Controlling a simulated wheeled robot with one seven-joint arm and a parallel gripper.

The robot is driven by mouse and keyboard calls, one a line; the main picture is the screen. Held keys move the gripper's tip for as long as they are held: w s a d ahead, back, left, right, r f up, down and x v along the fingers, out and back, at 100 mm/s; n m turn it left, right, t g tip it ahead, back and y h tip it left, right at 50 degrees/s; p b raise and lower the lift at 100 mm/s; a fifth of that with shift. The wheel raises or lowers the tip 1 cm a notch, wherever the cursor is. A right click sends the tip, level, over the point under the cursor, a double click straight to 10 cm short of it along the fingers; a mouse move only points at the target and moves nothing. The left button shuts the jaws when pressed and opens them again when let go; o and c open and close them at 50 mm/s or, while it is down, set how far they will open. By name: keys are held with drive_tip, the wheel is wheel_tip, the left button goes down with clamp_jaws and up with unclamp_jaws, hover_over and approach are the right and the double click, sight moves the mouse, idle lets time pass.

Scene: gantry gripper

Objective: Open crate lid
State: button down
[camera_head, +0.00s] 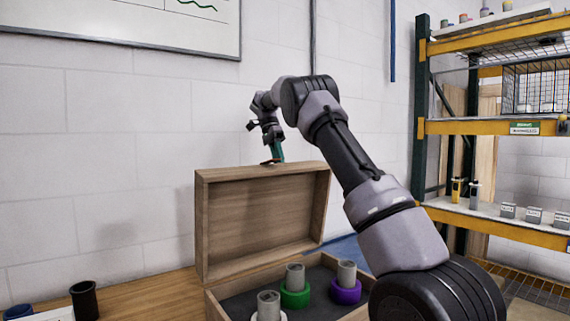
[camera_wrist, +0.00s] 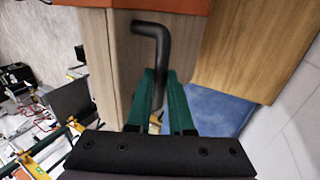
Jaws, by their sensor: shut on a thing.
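The wooden crate (camera_head: 335,257) stands on the table with its lid (camera_head: 262,215) raised nearly upright at the back. My gripper (camera_head: 276,158) is at the lid's top edge, its green fingers pointing down. In the wrist view my gripper (camera_wrist: 160,78) has its fingers close together around the lower end of a black bent handle (camera_wrist: 158,40) beside the wooden lid (camera_wrist: 128,58). The handle's lower end is partly hidden by the fingers. Inside the crate stand grey cylinders with a green ring (camera_head: 295,297), a purple ring (camera_head: 346,292) and a white ring (camera_head: 262,317).
A dark cup (camera_head: 84,300) stands on the table (camera_head: 150,296) left of the crate. A white wall (camera_head: 110,150) is close behind the lid. A yellow and green shelf rack (camera_head: 480,127) with small items stands at the right.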

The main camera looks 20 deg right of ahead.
drive_tip(key=shift+w+a+f, duration=0.25)
drive_tip(key=shift+w, duration=0.35)
drive_tip(key=shift+w+a+f, duration=0.2)
drive_tip(key=shift+w, duration=0.35)
drive_tip(key=c, duration=0.8)
unclamp_jaws()
drive_tip(key=shift+r, duration=0.1)
